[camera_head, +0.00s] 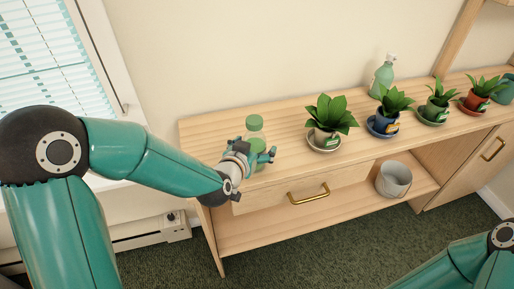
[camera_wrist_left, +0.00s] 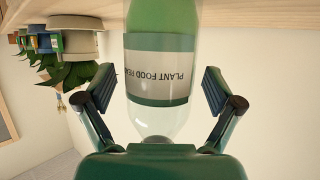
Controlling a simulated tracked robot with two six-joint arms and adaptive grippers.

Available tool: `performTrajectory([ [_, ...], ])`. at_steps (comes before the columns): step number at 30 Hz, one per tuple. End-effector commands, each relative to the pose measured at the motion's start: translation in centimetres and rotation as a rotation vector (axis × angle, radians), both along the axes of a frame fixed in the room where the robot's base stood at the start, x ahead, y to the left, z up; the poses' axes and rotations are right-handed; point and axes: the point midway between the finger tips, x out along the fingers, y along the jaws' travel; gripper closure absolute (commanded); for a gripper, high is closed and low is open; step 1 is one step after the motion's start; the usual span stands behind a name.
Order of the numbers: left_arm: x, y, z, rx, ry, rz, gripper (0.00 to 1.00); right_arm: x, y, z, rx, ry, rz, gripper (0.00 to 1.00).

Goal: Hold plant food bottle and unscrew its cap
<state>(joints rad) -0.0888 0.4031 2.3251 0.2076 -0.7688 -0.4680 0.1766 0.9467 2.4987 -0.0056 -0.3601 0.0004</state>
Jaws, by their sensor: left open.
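The plant food bottle (camera_head: 254,128) stands upright on the wooden sideboard near its left end. My left gripper (camera_head: 260,157) is open at the near side of the bottle. In the left wrist view the bottle (camera_wrist_left: 162,70) appears upside down, its label reading "PLANT FOOD", between the two spread fingers of my left gripper (camera_wrist_left: 160,95), with gaps on both sides.
Potted plants on saucers, the nearest a white pot (camera_head: 325,139), line the sideboard (camera_head: 215,125) to the right. A spray bottle (camera_head: 384,75) stands behind them. A grey pot (camera_head: 393,180) sits on the lower shelf. The sideboard top just right of the bottle is clear.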

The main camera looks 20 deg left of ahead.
Motion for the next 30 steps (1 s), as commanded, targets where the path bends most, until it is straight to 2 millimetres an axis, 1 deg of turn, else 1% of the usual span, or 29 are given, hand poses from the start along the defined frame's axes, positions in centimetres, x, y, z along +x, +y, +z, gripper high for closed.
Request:
performTrajectory([
  [2,0.0,0.0,0.0,0.000,0.000,0.000,0.08,0.0,0.0,0.0,0.000,0.000,0.000,0.60],
  [5,0.0,0.0,0.0,0.000,0.000,0.000,0.23,0.0,0.0,0.0,0.000,0.000,0.000,0.60],
  [6,0.0,0.0,0.0,0.000,0.000,0.000,0.30,0.0,0.0,0.0,0.000,0.000,0.000,0.60],
  [16,0.0,0.0,0.0,0.001,0.000,0.000,0.84,0.0,0.0,0.0,0.000,0.000,0.000,0.60],
  [25,0.0,0.0,0.3,0.001,-0.004,0.000,0.85,0.0,0.0,0.0,0.000,0.000,0.000,0.60],
  [30,0.0,-0.1,1.3,0.001,-0.005,-0.001,0.85,0.0,0.0,0.3,0.000,0.000,0.000,0.60],
])
